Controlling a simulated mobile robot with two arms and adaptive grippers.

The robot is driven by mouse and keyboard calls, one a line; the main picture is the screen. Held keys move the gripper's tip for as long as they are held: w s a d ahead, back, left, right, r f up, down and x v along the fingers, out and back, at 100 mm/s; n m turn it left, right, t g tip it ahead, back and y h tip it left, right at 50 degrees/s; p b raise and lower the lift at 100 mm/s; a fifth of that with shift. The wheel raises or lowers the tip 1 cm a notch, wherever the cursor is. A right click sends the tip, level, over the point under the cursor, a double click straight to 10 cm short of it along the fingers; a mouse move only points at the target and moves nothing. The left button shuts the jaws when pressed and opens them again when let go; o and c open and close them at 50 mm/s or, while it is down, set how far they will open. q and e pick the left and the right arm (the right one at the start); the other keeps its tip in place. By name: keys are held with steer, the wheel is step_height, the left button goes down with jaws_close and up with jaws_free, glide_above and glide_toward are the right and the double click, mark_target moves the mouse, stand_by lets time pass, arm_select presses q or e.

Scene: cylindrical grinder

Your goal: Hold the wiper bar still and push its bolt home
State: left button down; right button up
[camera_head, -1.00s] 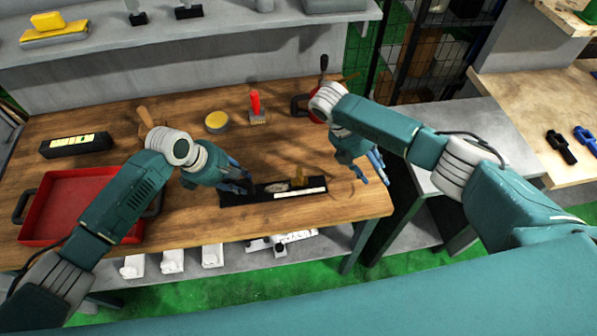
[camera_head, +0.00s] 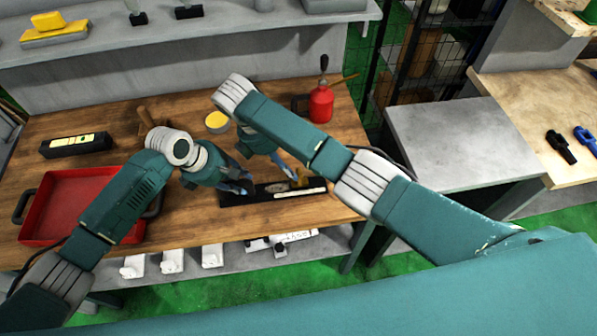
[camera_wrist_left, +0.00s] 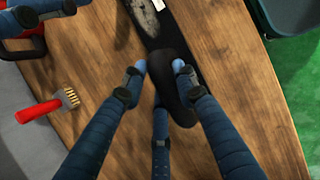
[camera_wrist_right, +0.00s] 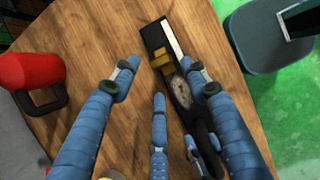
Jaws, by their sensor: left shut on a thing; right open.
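The wiper bar (camera_head: 262,195) is a long black bar with a pale strip, lying on the wooden bench; it also shows in the right wrist view (camera_wrist_right: 153,36). A brass-yellow block, seemingly the bolt (camera_wrist_right: 162,60), sits on it beside the pale strip; it also shows in the head view (camera_head: 300,178). My left gripper (camera_head: 240,186) is shut on the bar's rounded black end, seen between its fingers in the left wrist view (camera_wrist_left: 172,85). My right gripper (camera_wrist_right: 162,75) is open above the bar, its fingers spread either side of the brass block. Contact cannot be told.
A red can (camera_head: 321,104) stands behind my right arm. A red tray (camera_head: 62,205) is at the bench's left, and a yellow-topped tin (camera_head: 217,121) is behind. A red-handled brush (camera_wrist_left: 42,108) lies near my left gripper. Bare wood lies in front of the bar.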

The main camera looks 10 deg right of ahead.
mark_target(298, 172)
steer(key=x, duration=0.6)
steer(key=shift+d+f, duration=0.1)
steer(key=shift+f, duration=0.05)
steer(key=shift+c, duration=0.3)
